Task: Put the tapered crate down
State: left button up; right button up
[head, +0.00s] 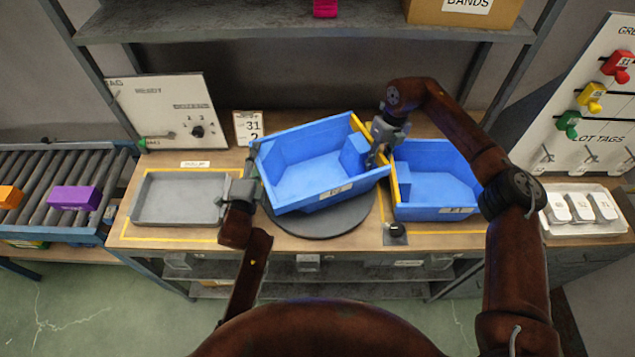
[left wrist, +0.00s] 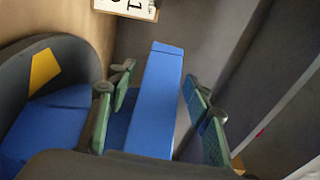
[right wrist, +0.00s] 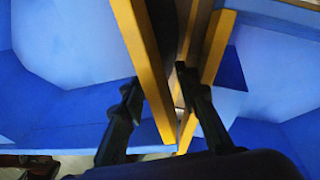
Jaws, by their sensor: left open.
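The tapered crate (head: 310,160), blue with a yellow right rim and a front label, sits askew over the dark round turntable (head: 335,225). I cannot tell whether its base fully rests there. My left gripper (head: 250,172) is at its left wall; in the left wrist view the open fingers (left wrist: 160,95) stand on either side of the blue wall (left wrist: 158,100). My right gripper (head: 380,157) is at the right end. In the right wrist view its fingers (right wrist: 155,85) straddle the yellow rim (right wrist: 143,65); whether they grip it is unclear.
A second blue crate (head: 440,190) with a yellow left rim stands close on the right. A grey tray (head: 180,198) lies left on the bench, with a roller conveyor (head: 40,180) beyond. A white tray of tags (head: 582,208) is far right. A shelf (head: 290,22) overhangs behind.

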jog(key=shift+r, duration=0.15)
pick_arm(q)
jog(key=s+a, duration=0.1)
jog(key=s, duration=1.1)
jog(key=shift+a+r, duration=0.2)
jog(key=shift+a, duration=0.05)
pick_arm(e)
notch_tip(320, 180, up, 12)
jog(key=w+d, duration=0.1)
jog(key=shift+d+f, duration=0.2)
jog(key=shift+d, duration=0.05)
